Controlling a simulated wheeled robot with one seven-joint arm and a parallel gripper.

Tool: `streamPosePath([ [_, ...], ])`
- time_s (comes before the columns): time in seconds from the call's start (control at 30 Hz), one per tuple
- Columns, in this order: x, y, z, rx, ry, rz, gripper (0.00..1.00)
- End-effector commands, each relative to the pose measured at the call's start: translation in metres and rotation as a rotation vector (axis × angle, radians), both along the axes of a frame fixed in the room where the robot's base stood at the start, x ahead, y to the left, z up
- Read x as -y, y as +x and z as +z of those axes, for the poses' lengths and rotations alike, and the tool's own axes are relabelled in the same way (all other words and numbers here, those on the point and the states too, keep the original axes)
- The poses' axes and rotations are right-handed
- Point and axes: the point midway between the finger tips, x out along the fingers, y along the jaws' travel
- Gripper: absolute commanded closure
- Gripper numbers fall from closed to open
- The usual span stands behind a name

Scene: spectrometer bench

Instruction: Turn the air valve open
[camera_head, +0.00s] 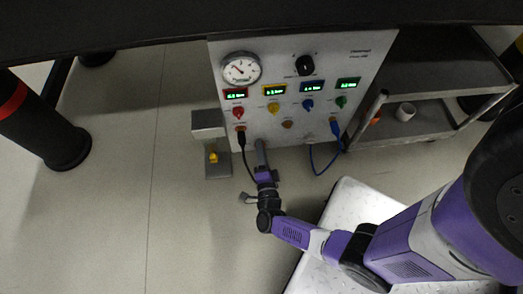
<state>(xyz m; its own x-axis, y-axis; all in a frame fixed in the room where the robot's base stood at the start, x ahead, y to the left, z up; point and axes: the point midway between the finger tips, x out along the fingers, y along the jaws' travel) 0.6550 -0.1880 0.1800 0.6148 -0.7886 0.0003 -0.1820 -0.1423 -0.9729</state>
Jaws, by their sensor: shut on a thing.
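The instrument panel (272,102) is an upright light-grey board with a round gauge (241,69), lit displays and coloured knobs. My gripper (261,146) is at the panel's lower edge, left of centre, pointing up at it. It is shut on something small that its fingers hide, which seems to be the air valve. No label can be read, so I cannot confirm this or tell how far it is turned. The red knob (238,112), yellow knob (273,107), blue knob (308,105), green knob (341,101) and black dial (305,66) stand free of my gripper.
A black cable (246,163) hangs close left of my gripper, and a blue cable (318,172) loops at the right. A grey bracket (208,126) with a yellow part (213,157) stands left.

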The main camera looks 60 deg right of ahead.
Motion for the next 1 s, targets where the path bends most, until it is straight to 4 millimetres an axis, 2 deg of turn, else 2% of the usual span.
streamPosePath([
  [0.53, -0.0014, -0.0014, -0.0016, 0.016, 0.017, 0.002, 1.0],
  [0.57, -0.0014, -0.0014, -0.0016, 0.016, 0.017, 0.002, 0.65],
  [0.67, -0.0011, -0.0013, -0.0014, 0.017, 0.016, 0.001, 0.47],
  [1.0, -0.002, -0.0017, -0.0004, 0.018, 0.016, 0.001, 0.47],
])
